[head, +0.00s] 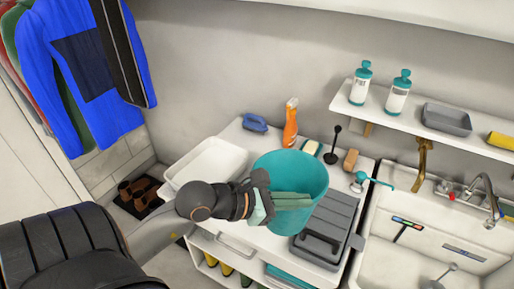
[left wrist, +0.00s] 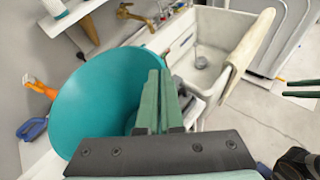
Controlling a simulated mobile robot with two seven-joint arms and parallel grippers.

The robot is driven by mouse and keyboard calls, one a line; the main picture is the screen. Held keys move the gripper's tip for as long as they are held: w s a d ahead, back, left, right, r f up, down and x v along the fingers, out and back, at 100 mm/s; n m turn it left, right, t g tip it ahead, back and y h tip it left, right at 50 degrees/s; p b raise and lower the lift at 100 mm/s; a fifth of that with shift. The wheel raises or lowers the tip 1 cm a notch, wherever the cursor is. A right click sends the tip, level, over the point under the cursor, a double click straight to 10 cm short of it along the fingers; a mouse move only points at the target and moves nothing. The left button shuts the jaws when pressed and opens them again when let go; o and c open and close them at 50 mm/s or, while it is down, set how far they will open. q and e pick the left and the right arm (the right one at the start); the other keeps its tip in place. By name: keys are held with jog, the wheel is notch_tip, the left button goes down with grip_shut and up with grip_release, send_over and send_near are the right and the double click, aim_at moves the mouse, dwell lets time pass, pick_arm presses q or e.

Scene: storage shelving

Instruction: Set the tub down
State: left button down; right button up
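The teal tub (head: 282,168) is a round, open-topped bucket. In the head view it is above or on the white counter beside the sink; I cannot tell whether its base touches. My left gripper (head: 308,201) reaches across the tub's near side, with its green fingers close together. In the left wrist view the tub (left wrist: 95,100) fills the left, its open mouth showing. The left gripper's fingers (left wrist: 161,85) are at its right rim and appear shut on the wall. Green fingers, apparently my right gripper's (left wrist: 302,89), show at the right edge, away from the tub.
A white tray (head: 208,160) lies left of the tub and a grey toolbox-like case (head: 328,222) right of it. The sink (head: 395,260) is at the right, under a shelf (head: 425,130).

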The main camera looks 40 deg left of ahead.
pick_arm(q)
jog(key=shift+w+a+f+b, duration=1.1)
jog(key=shift+a+b, duration=0.5)
jog(key=shift+b, duration=3.4)
send_near(291, 185)
jog(key=x, duration=0.5)
jog(key=shift+d+r, duration=0.15)
jog(key=f, duration=0.3)
jog(key=shift+w+a+f, duration=0.15)
jog(key=shift+a+f, duration=0.05)
jog(key=shift+a, duration=0.15)
jog(key=shift+f, duration=0.3)
